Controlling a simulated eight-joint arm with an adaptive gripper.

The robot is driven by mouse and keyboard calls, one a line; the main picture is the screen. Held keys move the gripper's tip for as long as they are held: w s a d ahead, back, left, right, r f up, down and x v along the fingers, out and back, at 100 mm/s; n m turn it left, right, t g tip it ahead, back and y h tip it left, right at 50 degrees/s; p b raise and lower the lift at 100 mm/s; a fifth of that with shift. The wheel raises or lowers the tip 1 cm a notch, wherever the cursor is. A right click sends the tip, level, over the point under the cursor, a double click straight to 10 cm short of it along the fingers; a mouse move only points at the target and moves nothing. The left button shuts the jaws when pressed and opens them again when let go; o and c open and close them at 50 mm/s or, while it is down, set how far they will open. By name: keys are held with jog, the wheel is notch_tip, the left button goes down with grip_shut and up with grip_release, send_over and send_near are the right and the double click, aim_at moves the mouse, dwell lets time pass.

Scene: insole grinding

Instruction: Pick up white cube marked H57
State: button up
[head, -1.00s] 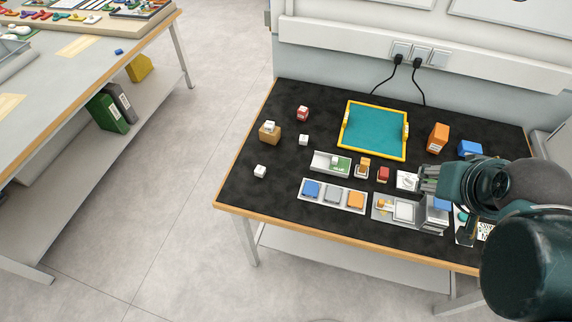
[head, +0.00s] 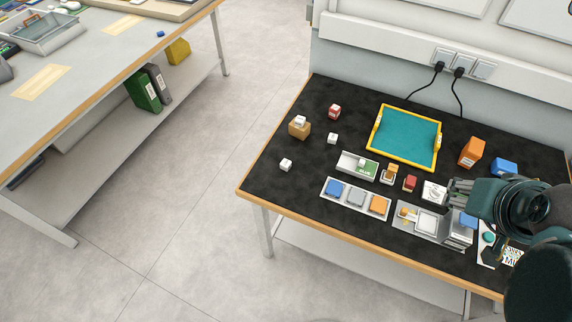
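Several small white cubes show in the head view, and no H57 marking can be read on any of them. One white cube (head: 286,164) lies at the left of the black table, and another (head: 332,138) lies a little behind it. A third (head: 300,120) sits on a brown box (head: 299,131). A small white block (head: 362,162) stands in a grey and green tray (head: 347,167). My gripper (head: 453,191) is at the right side of the table, beside a white marked item (head: 434,190). Its fingers are too small and dark to tell open from shut.
A teal tray with a yellow rim (head: 373,134) lies at the back. Orange (head: 471,152) and blue (head: 504,167) boxes stand right of it. A tray of coloured blocks (head: 327,193) and a grey fixture (head: 428,237) line the front. The table's left part is mostly clear.

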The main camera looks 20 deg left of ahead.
jog(key=shift+a, duration=0.1)
dwell(0.3)
jog(key=w+a+f+n+g+b, duration=0.1)
jog(key=w+a+f+n, duration=0.15)
jog(key=w+a, duration=0.4)
jog(key=w+a+f+n+g+y, duration=0.1)
jog(key=w+a+n+g, duration=0.2)
jog(key=a, duration=0.6)
jog(key=w+a+f+n+b, duration=0.1)
jog(key=w+a+f+n, duration=0.1)
jog(key=w+a+n, duration=0.45)
jog(key=a+f+n+g, duration=0.1)
jog(key=a+f, duration=0.5)
jog(key=a, duration=0.3)
jog(key=s+a+f+n+g, duration=0.1)
jog(key=a+f+n, duration=0.1)
jog(key=a+f, duration=0.4)
jog(key=a+f+n+g+h+b, duration=0.1)
jog(key=a+f, duration=0.5)
jog(key=a, duration=0.5)
jog(key=shift+s+a, duration=0.35)
jog(key=shift+a, duration=0.05)
jog(key=shift+s+a+f+n, duration=0.15)
jog(key=shift+a+f+n, duration=0.15)
jog(key=shift+a+f, duration=0.1)
jog(key=shift+f, duration=0.1)
